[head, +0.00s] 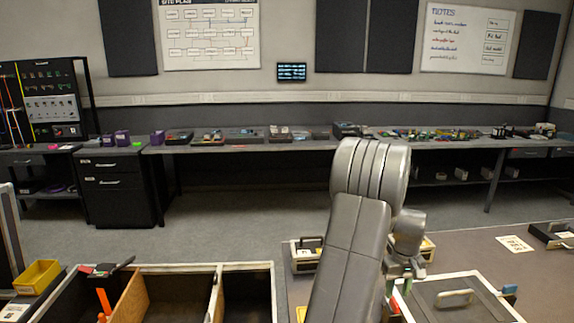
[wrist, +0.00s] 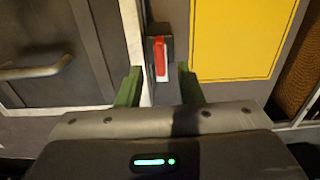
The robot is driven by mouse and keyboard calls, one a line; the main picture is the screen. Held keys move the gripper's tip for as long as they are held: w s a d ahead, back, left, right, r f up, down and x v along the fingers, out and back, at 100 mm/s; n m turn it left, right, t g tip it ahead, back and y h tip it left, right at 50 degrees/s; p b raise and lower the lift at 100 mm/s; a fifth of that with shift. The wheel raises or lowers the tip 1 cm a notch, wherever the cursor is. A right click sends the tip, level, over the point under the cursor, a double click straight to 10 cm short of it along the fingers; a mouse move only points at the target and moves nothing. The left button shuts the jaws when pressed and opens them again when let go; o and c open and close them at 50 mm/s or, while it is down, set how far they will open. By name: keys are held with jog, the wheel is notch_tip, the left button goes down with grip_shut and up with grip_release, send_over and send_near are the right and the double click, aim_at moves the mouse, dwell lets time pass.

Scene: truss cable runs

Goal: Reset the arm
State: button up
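My gripper (wrist: 159,90) shows in the wrist view as two green fingers standing apart. A dark block with a red, lever-like part (wrist: 160,56) lies between and beyond the fingertips. I see no clear contact between the fingers and the block. In the head view my arm rises in the middle and bends down on the right. It hides most of my gripper there, close by a grey lidded case.
The grey case lid (head: 440,297) has a handle. A yellow panel (wrist: 240,38) lies right of the block. An open divided crate (head: 165,268) and a yellow bin (head: 36,276) stand at lower left. A long workbench (head: 250,146) runs along the back wall, with clear floor before it.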

aim_at(395, 301)
notch_tip(395, 301, up, 10)
notch_tip(395, 301, down, 14)
jog(key=shift+p, duration=0.4)
jog(key=shift+r+m+p, duration=0.15)
jog(key=shift+m+p, duration=0.45)
jog(key=shift+m, duration=0.5)
jog(key=m+p, duration=0.3)
jog(key=m, duration=0.2)
jog(key=shift+m, duration=0.3)
notch_tip(395, 301, up, 14)
jog(key=b, duration=0.2)
jog(key=shift+f, duration=0.2)
jog(key=shift+a, duration=0.1)
